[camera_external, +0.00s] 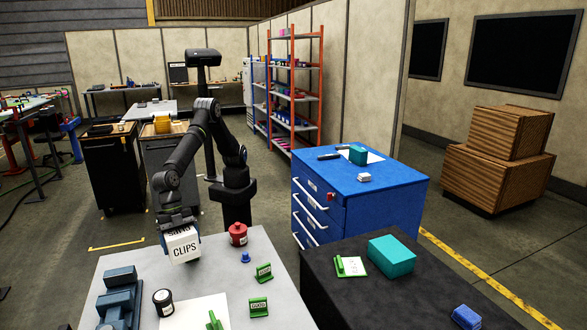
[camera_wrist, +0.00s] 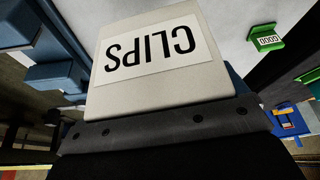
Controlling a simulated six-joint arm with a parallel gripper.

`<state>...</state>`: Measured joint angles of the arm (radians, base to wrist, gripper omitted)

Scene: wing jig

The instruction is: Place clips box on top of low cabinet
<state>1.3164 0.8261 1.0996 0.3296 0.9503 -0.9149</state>
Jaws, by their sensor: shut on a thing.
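The clips box (camera_external: 184,247) is a white box with a CLIPS label, at the back left edge of the grey table. My gripper (camera_external: 178,222) is shut on it from above. In the wrist view the box (camera_wrist: 150,75) fills the middle, its label upside down, against the dark gripper bar (camera_wrist: 160,125); the fingertips are hidden. I cannot tell whether the box touches the table. A blue drawer cabinet (camera_external: 325,225) stands right of the table, and a black-topped unit (camera_external: 340,295) stands in front of it. I cannot tell which one is the low cabinet.
The grey table (camera_external: 215,272) holds a red jar (camera_external: 238,233), a dark jar (camera_external: 163,302), green stands (camera_external: 263,272) and a blue vise (camera_external: 120,298). The black top holds a larger teal box (camera_external: 391,256).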

